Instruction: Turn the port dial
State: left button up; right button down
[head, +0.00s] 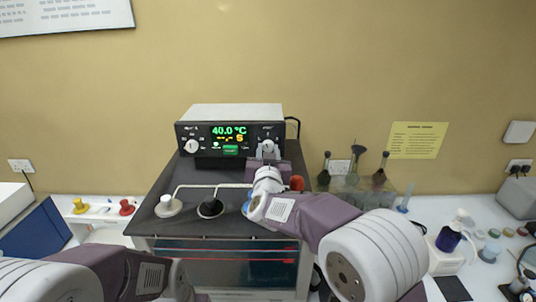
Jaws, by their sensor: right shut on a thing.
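A control unit (236,112) with a black front stands on the dark bench top. Its lit display (229,131) reads 40.0 °C in green, with a yellow figure below. A white dial (192,147) with marks around it is on the left of the front. A second dial (267,145) is on the right, partly hidden by my right gripper (268,151). The right gripper is shut on this right dial. My left arm lies low at the bottom left, and its gripper does not show clearly in the frame.
The bench top (160,190) carries a white-capped port (168,206), a black port (210,208) and an orange-red knob (297,183) beside my right wrist. Flasks (379,172) stand to the right. A purple bottle (449,238) is on the right-hand white counter.

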jog(key=m+b, duration=0.2)
jog(key=m, duration=0.1)
jog(key=shift+f+b, duration=0.2)
jog(key=shift+b, duration=0.2)
jog(key=m+b, duration=0.3)
jog(key=m, duration=0.2)
jog(key=m+b, duration=0.2)
jog(key=m, duration=0.3)
jog(key=shift+r+b, duration=0.15)
jog(key=shift+b, duration=0.15)
jog(key=shift+r+m+b, duration=0.1)
jog(key=shift+m+b, duration=0.45)
jog(key=shift+m, duration=0.65)
jog(key=shift+r+m, duration=0.1)
jog(key=shift+m, duration=0.2)
jog(key=c, duration=1.4)
grip_release()
jog(key=o, duration=0.4)
jog(key=shift+c, duration=0.2)
jog(key=shift+w+a, duration=0.1)
